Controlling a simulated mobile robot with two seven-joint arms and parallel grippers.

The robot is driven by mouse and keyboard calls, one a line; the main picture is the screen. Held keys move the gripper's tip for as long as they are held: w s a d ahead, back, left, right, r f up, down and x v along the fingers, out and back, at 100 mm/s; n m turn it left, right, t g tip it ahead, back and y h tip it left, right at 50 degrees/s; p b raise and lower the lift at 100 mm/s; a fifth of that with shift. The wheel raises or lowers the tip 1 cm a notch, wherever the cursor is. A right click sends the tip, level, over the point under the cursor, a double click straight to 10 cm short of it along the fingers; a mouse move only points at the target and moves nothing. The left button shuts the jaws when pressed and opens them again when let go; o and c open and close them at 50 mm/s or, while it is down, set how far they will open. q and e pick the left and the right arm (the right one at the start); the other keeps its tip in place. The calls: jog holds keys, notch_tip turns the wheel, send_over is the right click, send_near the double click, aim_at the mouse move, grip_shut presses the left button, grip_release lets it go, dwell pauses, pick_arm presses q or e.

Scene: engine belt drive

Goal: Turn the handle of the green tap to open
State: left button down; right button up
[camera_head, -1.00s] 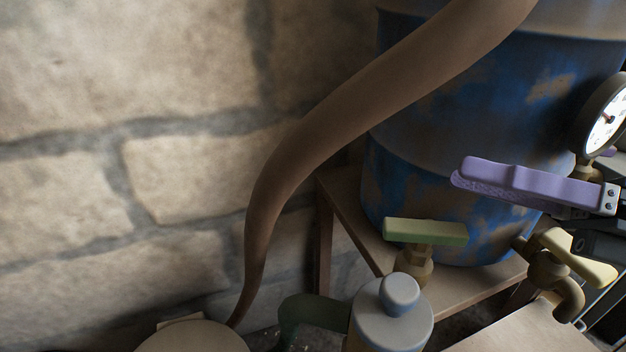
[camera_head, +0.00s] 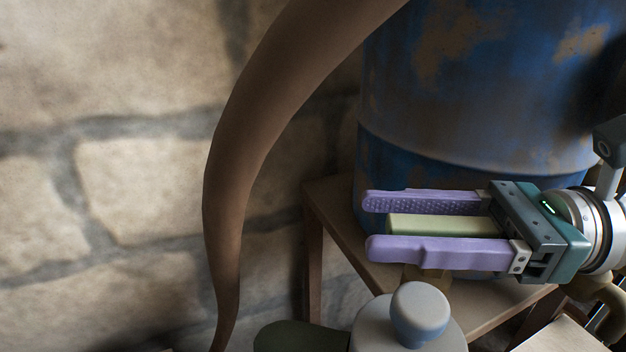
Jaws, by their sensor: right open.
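The green tap's handle (camera_head: 440,226) is a pale green bar lying roughly level in the picture, in front of the blue barrel. Its brass body (camera_head: 428,274) shows only in part below the handle. My right gripper (camera_head: 372,225) comes in from the right with two purple fingers. It is open, with one finger above and one below the green handle in the picture, and a narrow gap shows along the upper finger. Whether the lower finger touches the handle I cannot tell. My left gripper is out of view.
A rusty blue barrel (camera_head: 450,75) stands on a wooden stand (camera_head: 335,215) behind the tap. A thick brown hose (camera_head: 255,130) hangs at left in front of the stone wall (camera_head: 140,180). A grey-capped cylinder (camera_head: 420,312) stands close below the gripper.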

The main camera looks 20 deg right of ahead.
grip_shut()
dwell(0.5)
